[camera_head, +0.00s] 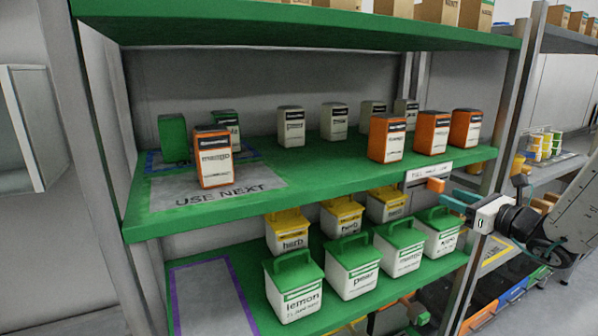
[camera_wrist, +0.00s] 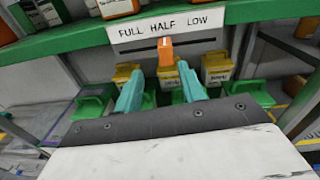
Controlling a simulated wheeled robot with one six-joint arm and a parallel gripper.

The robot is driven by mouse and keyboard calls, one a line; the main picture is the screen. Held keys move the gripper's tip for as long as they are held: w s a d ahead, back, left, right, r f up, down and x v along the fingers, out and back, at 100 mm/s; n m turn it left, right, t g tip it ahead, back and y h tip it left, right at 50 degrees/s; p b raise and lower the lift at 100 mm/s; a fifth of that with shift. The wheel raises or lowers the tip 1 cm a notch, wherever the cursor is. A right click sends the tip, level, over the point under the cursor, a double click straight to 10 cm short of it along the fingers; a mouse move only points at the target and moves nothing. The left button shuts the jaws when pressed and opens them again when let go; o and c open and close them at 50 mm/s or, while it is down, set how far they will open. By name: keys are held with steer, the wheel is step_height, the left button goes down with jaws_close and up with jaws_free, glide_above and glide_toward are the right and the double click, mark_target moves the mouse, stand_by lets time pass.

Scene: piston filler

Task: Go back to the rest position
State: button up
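My gripper (camera_head: 456,200) is at the right front of the green shelf unit, just below the middle shelf's edge. In the wrist view its two teal fingers (camera_wrist: 161,88) are spread apart with nothing between them. An orange marker (camera_wrist: 166,51) sits at the sign (camera_wrist: 172,24) reading FULL HALF LOW, under HALF. It lies just beyond the fingertips, seemingly clear of them. In the head view the orange marker (camera_head: 435,185) shows close to the fingertips, and the sign (camera_head: 428,174) is partly visible. My arm reaches in from the right.
The middle shelf (camera_head: 330,160) holds orange, white and green containers and a grey USE NEXT mat (camera_head: 255,182). Lidded tubs, such as the lemon tub (camera_head: 295,290), stand on the lower shelf near the gripper. A grey upright post (camera_head: 512,80) stands beside my arm.

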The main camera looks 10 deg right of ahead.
steer(key=s+a+f+n+g+y, duration=0.3)
steer(key=s+a+f+n+g, duration=0.1)
steer(key=s+a+n+g, duration=0.95)
steer(key=s+a+r+n+h, duration=0.1)
steer(key=s+n+h, duration=0.3)
steer(key=s+n, duration=0.4)
steer(key=s+a+r+n+g+h, duration=0.1)
steer(key=s+a+r+n+h, duration=0.1)
steer(key=s+n+h, duration=0.3)
steer(key=s+a+n, duration=0.1)
steer(key=s+n, duration=0.3)
steer(key=shift+s+a+h, duration=0.15)
steer(key=shift+s+h, duration=0.15)
steer(key=shift+s, duration=0.05)
steer(key=shift+r+g, duration=0.1)
steer(key=shift+g, duration=0.15)
stand_by(0.6)
